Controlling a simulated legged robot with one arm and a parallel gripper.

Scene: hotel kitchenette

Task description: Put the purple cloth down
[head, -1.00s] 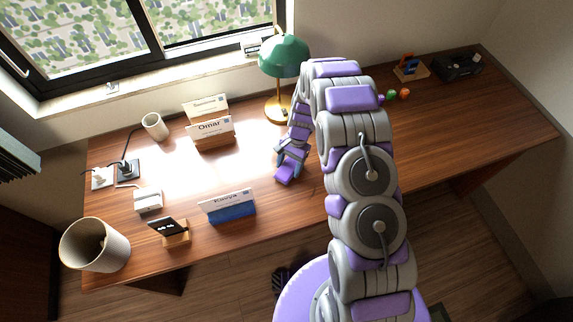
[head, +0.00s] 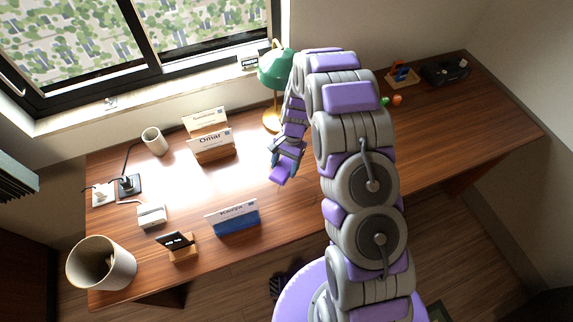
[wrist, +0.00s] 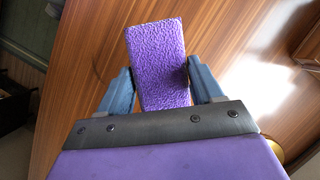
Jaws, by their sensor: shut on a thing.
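The purple cloth (wrist: 156,40) looks like a folded, rough-textured block in the wrist view. My gripper (wrist: 158,70) has its two blue fingers shut on its sides. In the head view the cloth (head: 281,173) hangs at the end of my gripper (head: 287,161), over the middle of the wooden desk (head: 330,205). It appears to be above the desk top, but I cannot tell the exact gap. My arm hides part of the desk behind it.
A green lamp (head: 276,66) stands close behind my gripper. Name cards (head: 213,148) and a blue-based card (head: 235,218) stand left of it. A white cup (head: 155,141), phone stand (head: 178,245) and bin (head: 101,263) are farther left. The desk's right part is mostly clear.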

